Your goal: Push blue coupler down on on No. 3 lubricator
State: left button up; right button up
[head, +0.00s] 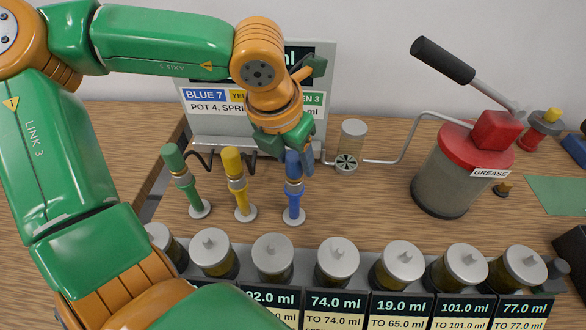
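The blue coupler (293,198) stands upright on a small white disc, right of the yellow coupler (237,185) and the green coupler (182,178). My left gripper (293,152) is directly over the blue coupler and meets or overlaps its top. A row of lubricators with grey caps (337,252) runs along the front. Their numbers do not show, so I cannot tell which is No. 3. My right gripper is out of view.
A sign panel (326,75) behind my arm is partly hidden. Displays (403,305) stand before the lubricators.

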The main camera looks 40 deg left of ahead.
pick_arm(q)
jog(key=shift+w, duration=0.1)
grip_shut()
jog(key=shift+r+p, duration=0.95)
jog(key=shift+r, duration=0.8)
